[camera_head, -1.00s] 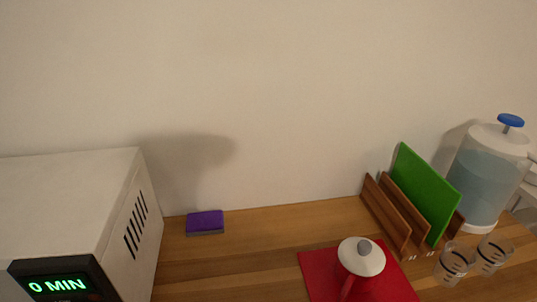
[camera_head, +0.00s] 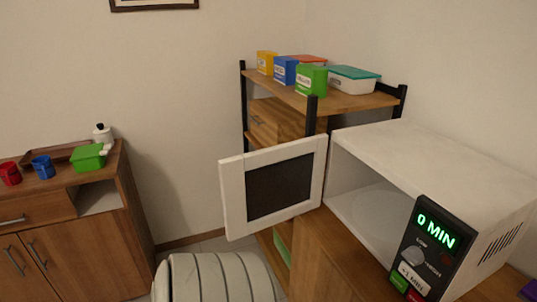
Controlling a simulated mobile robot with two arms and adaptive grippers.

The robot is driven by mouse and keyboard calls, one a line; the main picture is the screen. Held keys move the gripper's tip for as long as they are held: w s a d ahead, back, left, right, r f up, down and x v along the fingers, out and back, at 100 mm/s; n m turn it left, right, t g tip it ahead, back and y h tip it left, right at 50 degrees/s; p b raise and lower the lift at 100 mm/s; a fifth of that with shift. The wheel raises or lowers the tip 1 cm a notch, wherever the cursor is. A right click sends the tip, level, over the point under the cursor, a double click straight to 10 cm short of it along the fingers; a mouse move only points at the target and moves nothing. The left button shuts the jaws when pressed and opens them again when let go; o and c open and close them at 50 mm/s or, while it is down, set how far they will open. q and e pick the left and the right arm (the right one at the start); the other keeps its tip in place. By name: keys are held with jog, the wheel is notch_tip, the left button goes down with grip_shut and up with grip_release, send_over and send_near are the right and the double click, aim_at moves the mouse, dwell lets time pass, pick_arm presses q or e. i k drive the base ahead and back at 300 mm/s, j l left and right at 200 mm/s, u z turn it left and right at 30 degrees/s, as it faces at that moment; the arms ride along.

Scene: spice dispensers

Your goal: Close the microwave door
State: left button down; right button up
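The white microwave (camera_head: 440,160) stands at the right on a wooden counter. Its door (camera_head: 234,198), a white frame around a dark window, is wide open and extends to the left from the left side of the opening. Part of the pale interior with a round plate (camera_head: 372,205) shows. The black control panel (camera_head: 432,245) at the right of the opening reads "0 MIN" in green. Neither of my grippers is in view, and nothing is seen touching the door.
A shelf (camera_head: 345,99) with several boxes and a lidded container stands behind the door. A wooden cabinet (camera_head: 75,238) with cups and a green box is at the left. A pale ribbed rounded shape shows at bottom centre; I cannot tell what it is.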

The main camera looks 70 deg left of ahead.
aim_at(264, 188)
jog(key=j, duration=0.55)
jog(key=k+j+z, duration=0.1)
jog(key=j, duration=0.4)
jog(key=k+j, duration=0.1)
jog(key=j, duration=0.45)
jog(key=k+j+z, duration=0.1)
jog(key=j, duration=0.4)
jog(key=k+j, duration=0.1)
jog(key=j, duration=0.45)
jog(key=j+z, duration=0.1)
jog(key=j, duration=0.4)
jog(key=k+j, duration=0.2)
jog(key=j, duration=0.3)
